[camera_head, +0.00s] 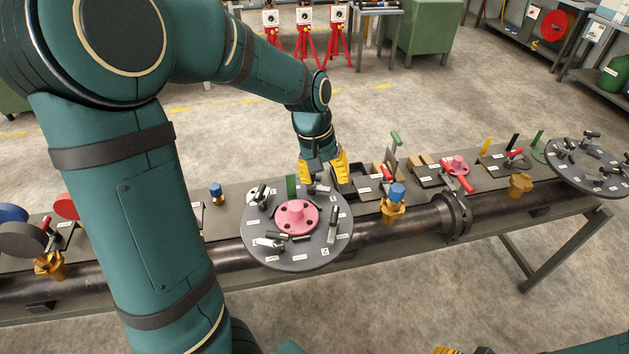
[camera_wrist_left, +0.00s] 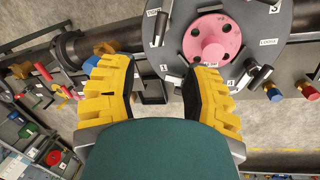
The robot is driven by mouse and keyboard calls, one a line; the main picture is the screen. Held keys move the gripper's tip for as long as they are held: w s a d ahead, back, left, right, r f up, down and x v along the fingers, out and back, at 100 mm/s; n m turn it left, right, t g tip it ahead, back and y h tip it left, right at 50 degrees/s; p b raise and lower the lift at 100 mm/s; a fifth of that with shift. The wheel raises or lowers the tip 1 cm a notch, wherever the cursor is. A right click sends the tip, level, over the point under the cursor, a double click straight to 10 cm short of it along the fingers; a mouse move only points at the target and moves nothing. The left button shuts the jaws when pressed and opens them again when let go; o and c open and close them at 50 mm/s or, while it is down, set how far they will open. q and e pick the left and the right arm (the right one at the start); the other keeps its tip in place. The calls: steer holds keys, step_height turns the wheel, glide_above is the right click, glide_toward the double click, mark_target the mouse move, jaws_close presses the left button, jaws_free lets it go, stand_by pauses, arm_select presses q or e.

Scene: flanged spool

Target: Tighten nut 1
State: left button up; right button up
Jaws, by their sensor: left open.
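A dark grey round flange plate (camera_head: 255,225) with a pink hub (camera_head: 295,214) lies on the bench. Several small levers or nuts with white labels sit around its rim. In the left wrist view the plate (camera_wrist_left: 275,20) and hub (camera_wrist_left: 212,40) are at the upper right, and a label reading 1 (camera_wrist_left: 164,68) shows on the rim between my fingers. Nut 1 itself I cannot make out clearly. My left gripper (camera_head: 326,180) is open and empty above the plate's far edge; its yellow fingers frame that rim in the wrist view (camera_wrist_left: 158,68). Only yellow tips of my right gripper (camera_head: 464,351) show at the bottom edge.
A dark pipe (camera_head: 395,222) runs along the bench front, with a blue-topped brass valve (camera_head: 396,197) right of the plate. Dark trays and a red lever (camera_head: 457,178) stand further right. Another round plate (camera_head: 590,165) is at the far right end.

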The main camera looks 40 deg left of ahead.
arm_select(q)
steer(key=w+a+r+n+g+y+p, duration=0.1)
steer(key=w+a+n+g+p, duration=0.2)
steer(key=w+a+n+p, duration=1.15)
steer(key=s+d+f+n+b, duration=0.1)
steer(key=s+f, duration=0.1)
steer(key=f, duration=0.2)
steer(key=s+d+f+n+b, duration=0.1)
steer(key=s+f, duration=0.1)
steer(key=f, duration=0.2)
steer(key=s+d+f+n+b, duration=0.1)
steer(key=s+d+f, duration=0.1)
steer(key=f, duration=0.2)
steer(key=shift+s+d+f, duration=0.1)
steer(key=shift+s+f, duration=0.2)
steer(key=shift+f, duration=0.05)
jaws_close()
